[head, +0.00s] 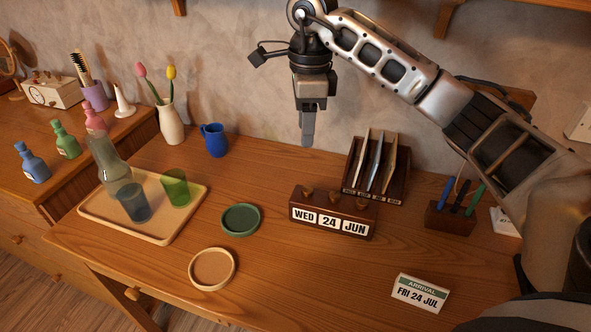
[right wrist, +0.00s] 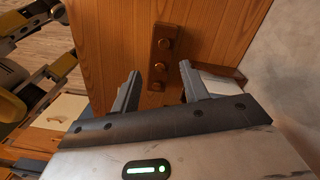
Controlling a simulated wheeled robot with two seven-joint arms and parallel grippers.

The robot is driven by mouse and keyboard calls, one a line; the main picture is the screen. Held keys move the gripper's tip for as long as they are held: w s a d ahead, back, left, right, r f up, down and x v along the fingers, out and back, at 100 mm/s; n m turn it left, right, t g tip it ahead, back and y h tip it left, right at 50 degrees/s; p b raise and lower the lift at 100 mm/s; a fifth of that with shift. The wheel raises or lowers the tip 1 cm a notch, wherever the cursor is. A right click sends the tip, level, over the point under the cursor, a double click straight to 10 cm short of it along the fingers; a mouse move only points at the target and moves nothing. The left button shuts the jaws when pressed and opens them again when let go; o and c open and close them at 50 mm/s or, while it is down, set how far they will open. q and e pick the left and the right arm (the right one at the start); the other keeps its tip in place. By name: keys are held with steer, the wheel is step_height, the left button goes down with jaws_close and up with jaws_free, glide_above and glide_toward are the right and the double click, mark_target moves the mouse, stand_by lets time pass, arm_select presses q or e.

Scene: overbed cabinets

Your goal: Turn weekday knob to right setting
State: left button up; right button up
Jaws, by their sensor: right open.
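The wooden calendar block (head: 333,231) stands on the desk and reads WED 24 JUN. Its weekday knob (head: 308,191) sits on top above WED, at the left end of a row of knobs. A small card (head: 419,293) at the front right reads ARRIVAL, FRI 24 JUL. My right gripper (head: 308,139) points down above and behind the block, apart from the knobs. In the right wrist view its fingers (right wrist: 160,88) are spread and empty, with the block (right wrist: 164,55) and its knobs beyond them.
A letter rack (head: 376,185) stands close behind the block, and a pen holder (head: 450,217) is to the right. A green dish (head: 240,219) and a tan dish (head: 212,268) lie to the left. A tray (head: 165,237) holds glasses. Bare desk lies before the block.

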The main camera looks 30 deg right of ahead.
mark_target(308, 189)
steer(key=f, duration=0.5)
steer(key=f+b, duration=0.1)
steer(key=f, duration=0.4)
steer(key=f+b, duration=0.1)
steer(key=f, duration=0.4)
steer(key=shift+d+f, duration=0.15)
steer(key=shift+d, duration=0.25)
jaws_close()
